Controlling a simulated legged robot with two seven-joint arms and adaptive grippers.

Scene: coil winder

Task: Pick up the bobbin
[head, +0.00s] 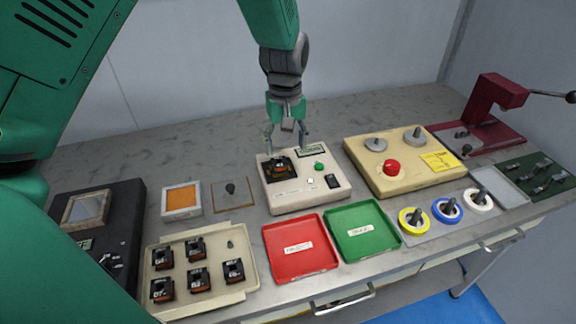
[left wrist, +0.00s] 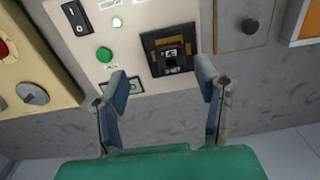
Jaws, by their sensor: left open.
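A black bobbin with an orange-brown winding (head: 281,169) sits in the dark square socket of the cream tester box (head: 308,200). It also shows in the left wrist view (left wrist: 173,57), still in its socket. My left gripper (head: 286,146) points down over the back of the box, its fingers spread and empty. In the left wrist view its fingertips (left wrist: 162,80) lie apart on either side of the line to the bobbin, not visibly touching it. Several similar bobbins stand in the cream tray (head: 205,301) at the front left.
An empty red tray (head: 290,266) and an empty green tray (head: 371,244) lie in front of the box. A beige box with knobs and a red button (head: 432,175) stands right, near a maroon lever press (head: 497,92). Coloured spools (head: 412,222) stand front right.

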